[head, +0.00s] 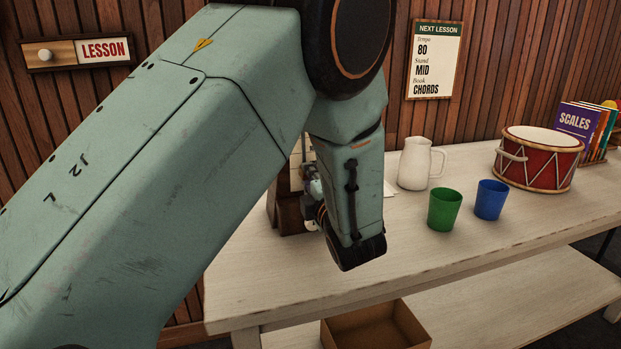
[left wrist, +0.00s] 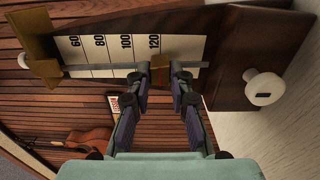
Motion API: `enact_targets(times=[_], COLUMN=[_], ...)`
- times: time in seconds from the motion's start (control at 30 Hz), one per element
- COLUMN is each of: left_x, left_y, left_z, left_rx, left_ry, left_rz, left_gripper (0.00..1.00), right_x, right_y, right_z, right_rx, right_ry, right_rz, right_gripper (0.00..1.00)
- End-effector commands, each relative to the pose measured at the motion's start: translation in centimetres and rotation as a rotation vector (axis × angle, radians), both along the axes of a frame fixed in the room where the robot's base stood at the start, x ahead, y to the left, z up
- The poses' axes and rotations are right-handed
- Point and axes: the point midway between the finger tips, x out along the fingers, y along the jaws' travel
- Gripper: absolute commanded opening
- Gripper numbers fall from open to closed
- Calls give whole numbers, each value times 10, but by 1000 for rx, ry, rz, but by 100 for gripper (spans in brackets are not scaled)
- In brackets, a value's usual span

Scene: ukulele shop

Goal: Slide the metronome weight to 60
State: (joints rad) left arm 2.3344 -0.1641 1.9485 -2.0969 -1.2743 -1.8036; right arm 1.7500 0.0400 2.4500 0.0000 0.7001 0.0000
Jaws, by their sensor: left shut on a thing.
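The metronome (head: 287,214) is a brown wooden body on the table, mostly hidden behind my left arm in the head view. In the left wrist view its pale scale (left wrist: 90,52) reads 60, 80, 100 and 120, with a grey rod (left wrist: 105,69) across it. My left gripper (left wrist: 165,76) is shut on the small brass-coloured weight (left wrist: 161,75), just past the 120 mark, on the side away from 60. A larger brass piece (left wrist: 35,42) is at the 60 end. My right gripper is in neither view.
A white knob (left wrist: 265,88) sticks out of the metronome's side. Right of my arm stand a white jug (head: 414,164), a green cup (head: 444,209), a blue cup (head: 490,199) and a red drum (head: 538,158). The table's front is clear. A card (head: 434,60) on the wall shows tempo 80.

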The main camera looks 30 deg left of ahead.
Motion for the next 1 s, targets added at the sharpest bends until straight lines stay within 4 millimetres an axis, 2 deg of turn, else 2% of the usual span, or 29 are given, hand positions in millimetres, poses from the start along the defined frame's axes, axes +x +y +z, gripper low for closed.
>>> enact_targets(times=[0.27,0.47,1.0], left_x=[0,-1,-2], left_y=[0,0,2], left_z=[0,8,74], left_rx=[0,-1,0], left_ry=[1,1,-1], left_rz=[2,2,2], left_gripper=[0,0,0], right_x=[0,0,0], right_y=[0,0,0], right_z=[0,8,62], right_rx=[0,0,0], right_ry=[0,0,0], right_rz=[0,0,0], right_gripper=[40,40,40])
